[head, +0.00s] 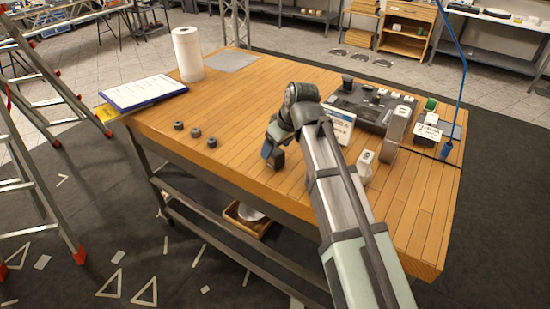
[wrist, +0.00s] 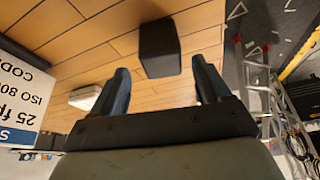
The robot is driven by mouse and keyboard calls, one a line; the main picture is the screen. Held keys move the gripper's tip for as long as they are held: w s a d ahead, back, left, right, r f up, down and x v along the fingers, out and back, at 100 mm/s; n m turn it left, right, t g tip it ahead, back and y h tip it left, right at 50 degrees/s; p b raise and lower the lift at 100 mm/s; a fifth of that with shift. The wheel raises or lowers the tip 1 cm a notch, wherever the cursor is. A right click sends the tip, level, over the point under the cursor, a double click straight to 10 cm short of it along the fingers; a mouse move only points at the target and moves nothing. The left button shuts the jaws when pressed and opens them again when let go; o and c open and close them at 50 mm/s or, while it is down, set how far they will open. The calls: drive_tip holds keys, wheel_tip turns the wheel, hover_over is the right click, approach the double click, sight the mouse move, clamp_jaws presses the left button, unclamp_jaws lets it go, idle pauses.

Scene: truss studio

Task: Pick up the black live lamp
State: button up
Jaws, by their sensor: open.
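A black block-shaped thing, which I take for the black live lamp (wrist: 158,46), stands on the wooden table in the wrist view. It lies ahead of my gripper (wrist: 161,68), roughly centred between the two dark blue fingers. The fingers are open, with a clear gap on each side of it. I cannot tell from this view whether the fingertips reach around it. In the head view my gripper (head: 273,154) is low over the middle of the table's near edge. The lamp cannot be told apart from the dark gripper there.
A white printed card (head: 338,125) stands right of my gripper, with a black control panel (head: 371,103) behind it. Small light-coloured boxes stand nearby. Several dark round pieces (head: 195,132), a clipboard (head: 143,91) and a paper roll (head: 188,55) are left. The table's middle is clear.

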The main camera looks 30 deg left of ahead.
drive_tip(key=shift+x, duration=2.3)
drive_tip(key=shift+s, duration=0.1)
drive_tip(key=shift+c, duration=0.2)
drive_tip(key=c, duration=1)
drive_tip(key=shift+r, duration=0.1)
drive_tip(key=shift+r, duration=0.1)
